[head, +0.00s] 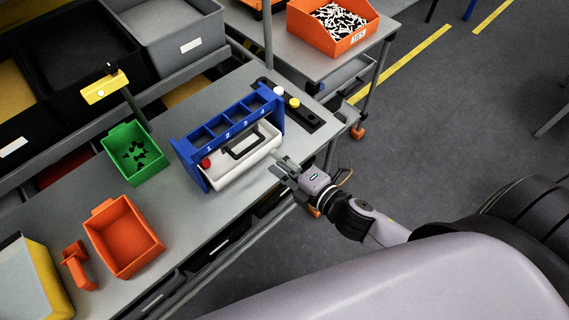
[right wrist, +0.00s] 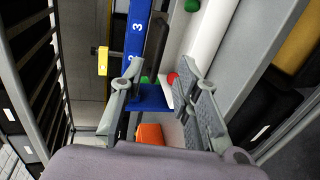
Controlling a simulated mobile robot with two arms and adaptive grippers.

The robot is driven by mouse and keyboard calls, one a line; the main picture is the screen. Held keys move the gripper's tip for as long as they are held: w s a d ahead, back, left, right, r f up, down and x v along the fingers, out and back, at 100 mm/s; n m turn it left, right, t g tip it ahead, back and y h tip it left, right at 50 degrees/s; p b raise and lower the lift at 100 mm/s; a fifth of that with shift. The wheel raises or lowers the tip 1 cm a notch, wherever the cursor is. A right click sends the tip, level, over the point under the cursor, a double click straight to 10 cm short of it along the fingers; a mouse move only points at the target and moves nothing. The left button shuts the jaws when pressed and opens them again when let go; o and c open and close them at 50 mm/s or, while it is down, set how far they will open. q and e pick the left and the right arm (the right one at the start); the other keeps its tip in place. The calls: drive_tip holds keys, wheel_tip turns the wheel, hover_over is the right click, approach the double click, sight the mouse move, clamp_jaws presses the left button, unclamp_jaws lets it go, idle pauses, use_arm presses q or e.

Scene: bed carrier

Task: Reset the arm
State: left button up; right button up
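My right gripper (head: 280,164) is at the front edge of the workbench, close to the right end of a white carrier (head: 236,166) with a dark handle. In the right wrist view the gripper (right wrist: 160,88) has its two fingers apart, with no object held between them. The white carrier sits in front of a blue rack (head: 225,128) numbered along its top. A red knob (head: 205,163) shows at the carrier's left end; it also shows in the right wrist view (right wrist: 172,78). I cannot tell whether the gripper touches the carrier. My left gripper is not in view.
On the bench (head: 190,207) stand a green bin (head: 150,170) with dark parts, an empty orange bin (head: 122,236) and an orange holder (head: 77,266). A dark button panel (head: 302,122) lies right of the rack. Open floor (head: 440,130) is at right.

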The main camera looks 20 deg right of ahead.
drive_tip(key=shift+v, duration=0.75)
drive_tip(key=s+d+f+m+g+h, duration=0.2)
drive_tip(key=s+d+f+m, duration=0.1)
drive_tip(key=f, duration=0.7)
drive_tip(key=s+d+f+m+g+h, duration=0.1)
drive_tip(key=s+d+f+m+g, duration=0.2)
drive_tip(key=f, duration=0.7)
drive_tip(key=s+d+f+m+g+h, duration=0.1)
drive_tip(key=s+d+f+m+h, duration=0.2)
drive_tip(key=f, duration=0.7)
drive_tip(key=s+a+f+m+g, duration=0.1)
drive_tip(key=s+f+m+g, duration=0.2)
drive_tip(key=s+f, duration=0.6)
drive_tip(key=s+f+m+g, duration=0.4)
drive_tip(key=s+f+m, duration=0.3)
drive_tip(key=s, duration=0.8)
drive_tip(key=shift+s+a+f+m+g+y, duration=0.3)
drive_tip(key=shift+a+f, duration=0.1)
drive_tip(key=shift+f, duration=0.5)
